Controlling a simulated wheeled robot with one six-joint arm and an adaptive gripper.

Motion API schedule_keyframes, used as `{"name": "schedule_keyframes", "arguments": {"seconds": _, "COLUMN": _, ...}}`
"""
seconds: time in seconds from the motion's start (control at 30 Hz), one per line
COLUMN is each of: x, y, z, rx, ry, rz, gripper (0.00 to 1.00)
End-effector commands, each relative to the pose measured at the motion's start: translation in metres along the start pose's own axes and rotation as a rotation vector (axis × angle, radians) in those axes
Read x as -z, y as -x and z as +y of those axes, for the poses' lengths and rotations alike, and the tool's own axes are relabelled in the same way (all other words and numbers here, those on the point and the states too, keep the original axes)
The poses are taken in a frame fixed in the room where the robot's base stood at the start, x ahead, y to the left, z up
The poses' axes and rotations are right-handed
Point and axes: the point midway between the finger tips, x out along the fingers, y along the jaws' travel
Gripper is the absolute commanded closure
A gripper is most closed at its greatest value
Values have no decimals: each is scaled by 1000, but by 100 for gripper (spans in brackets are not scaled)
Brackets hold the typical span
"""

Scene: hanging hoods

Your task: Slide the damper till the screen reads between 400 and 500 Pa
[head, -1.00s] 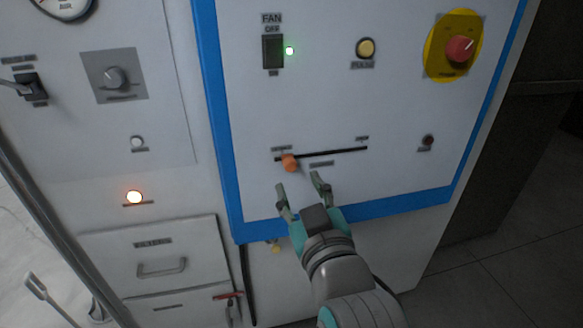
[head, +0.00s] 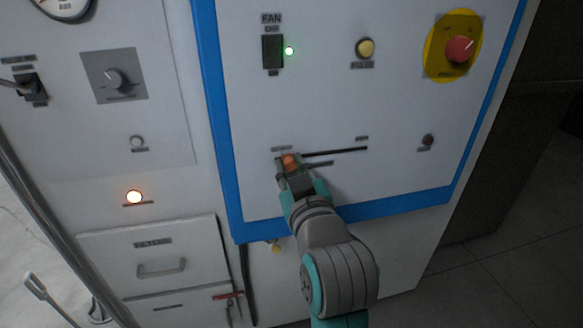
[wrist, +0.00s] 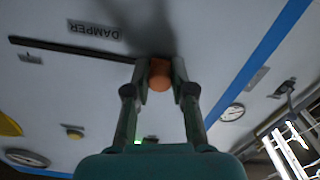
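The damper's orange knob (head: 289,160) is at the left end of its dark horizontal slot (head: 335,152) on the white panel. The knob also shows in the wrist view (wrist: 160,75), between my fingertips, beside the DAMPER label (wrist: 94,30). My gripper (head: 291,167) is at the panel with one finger on each side of the knob. In the wrist view, my gripper (wrist: 160,78) looks closed against both sides of it. The screen with the Pa reading is in neither view.
The slot is clear to the right of the knob. Above it are a fan switch (head: 272,51) with a green light, a yellow button (head: 365,48) and a red emergency knob (head: 460,49). A dark button (head: 428,140) sits right of the slot. A blue border frames the panel.

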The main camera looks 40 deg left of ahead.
Motion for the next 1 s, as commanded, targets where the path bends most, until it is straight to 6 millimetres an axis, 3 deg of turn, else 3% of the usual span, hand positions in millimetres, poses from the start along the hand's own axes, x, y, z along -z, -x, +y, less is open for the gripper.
{"name": "schedule_keyframes", "arguments": {"seconds": 0.27, "x": -1, "y": 0, "z": 2, "rx": -1, "ry": 0, "rz": 0, "gripper": 100}}
{"name": "schedule_keyframes", "arguments": {"seconds": 0.7, "x": -21, "y": 0, "z": 76, "rx": -3, "ry": 0, "rz": -2, "gripper": 100}}
{"name": "schedule_keyframes", "arguments": {"seconds": 1.0, "x": -23, "y": 0, "z": 86, "rx": 0, "ry": 0, "rz": 0, "gripper": 100}}
